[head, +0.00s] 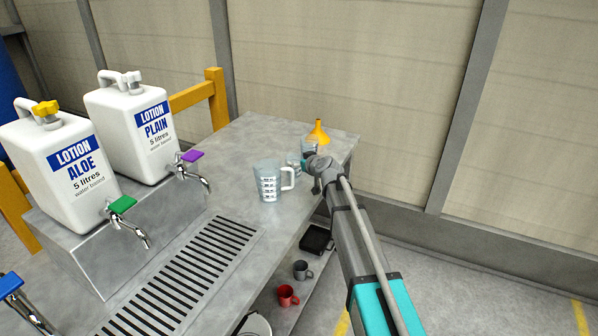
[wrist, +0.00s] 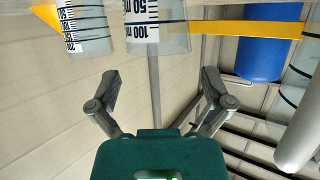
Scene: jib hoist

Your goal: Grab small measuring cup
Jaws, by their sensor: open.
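A small clear measuring cup (wrist: 156,28) with 100 and 50 ml marks shows at the top middle of the wrist view. It appears upside down there, ahead of the gap between my fingers. In the head view what looks like this cup (head: 293,160) stands on the metal table, partly hidden behind other things. My gripper (wrist: 160,85) is open and empty, with its fingers apart and not around the cup. In the head view my gripper (head: 318,172) is just right of the cups, at the table's right end; its fingers are hard to make out.
A large handled measuring cup (head: 268,184) stands left of the small one. Another marked cup (head: 309,146) and an orange funnel (head: 318,134) stand behind. Lotion containers with taps, including Lotion Plain (head: 135,130), stand at left. Mugs, one red (head: 287,296), sit on a lower shelf.

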